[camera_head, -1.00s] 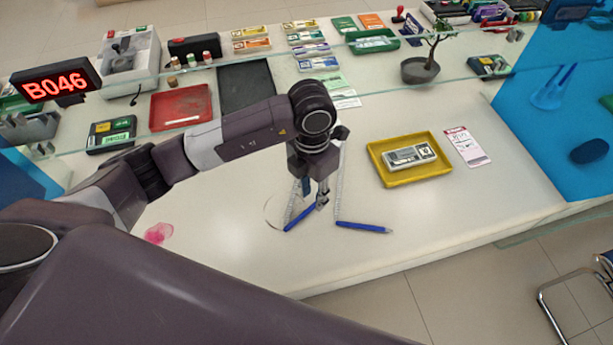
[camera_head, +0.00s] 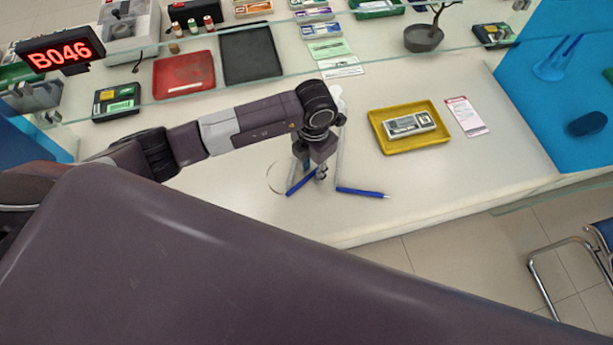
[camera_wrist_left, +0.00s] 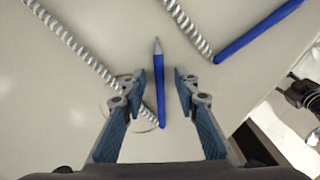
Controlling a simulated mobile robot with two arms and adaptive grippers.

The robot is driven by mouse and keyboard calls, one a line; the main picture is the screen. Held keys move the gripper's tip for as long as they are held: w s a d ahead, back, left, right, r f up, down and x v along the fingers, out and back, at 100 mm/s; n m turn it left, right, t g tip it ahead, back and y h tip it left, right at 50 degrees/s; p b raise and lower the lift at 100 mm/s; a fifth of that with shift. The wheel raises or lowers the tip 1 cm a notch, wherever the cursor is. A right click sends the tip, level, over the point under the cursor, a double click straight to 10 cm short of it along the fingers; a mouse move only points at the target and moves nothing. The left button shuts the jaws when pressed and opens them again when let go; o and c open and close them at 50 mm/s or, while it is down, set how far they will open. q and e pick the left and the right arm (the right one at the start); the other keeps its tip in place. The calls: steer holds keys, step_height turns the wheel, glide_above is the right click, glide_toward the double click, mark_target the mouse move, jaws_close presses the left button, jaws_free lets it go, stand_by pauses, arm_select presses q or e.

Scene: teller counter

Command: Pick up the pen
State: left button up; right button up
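Two blue pens are on the white counter, each at the end of a pale coiled cord. The left pen (camera_head: 299,184) slants beside my left gripper; the right pen (camera_head: 363,192) lies to its right. My left gripper (camera_head: 314,174) points down at the counter close to the left pen. In the left wrist view, my left gripper (camera_wrist_left: 159,82) is open. The left pen (camera_wrist_left: 159,90), with its grey tip away from the palm, is between the two fingers, with a gap on each side. The right pen (camera_wrist_left: 258,32) is beyond the right finger. My right gripper is not seen.
A yellow tray (camera_head: 376,113) holding a banknote bundle stands right of the pens, with a paper slip (camera_head: 467,116) beside it. A glass screen crosses behind. A red tray (camera_head: 184,73) and a black tray (camera_head: 249,52) lie farther back. The counter's front edge is close.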

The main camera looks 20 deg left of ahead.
arm_select(q)
jaws_close()
steer(key=shift+w, duration=0.1)
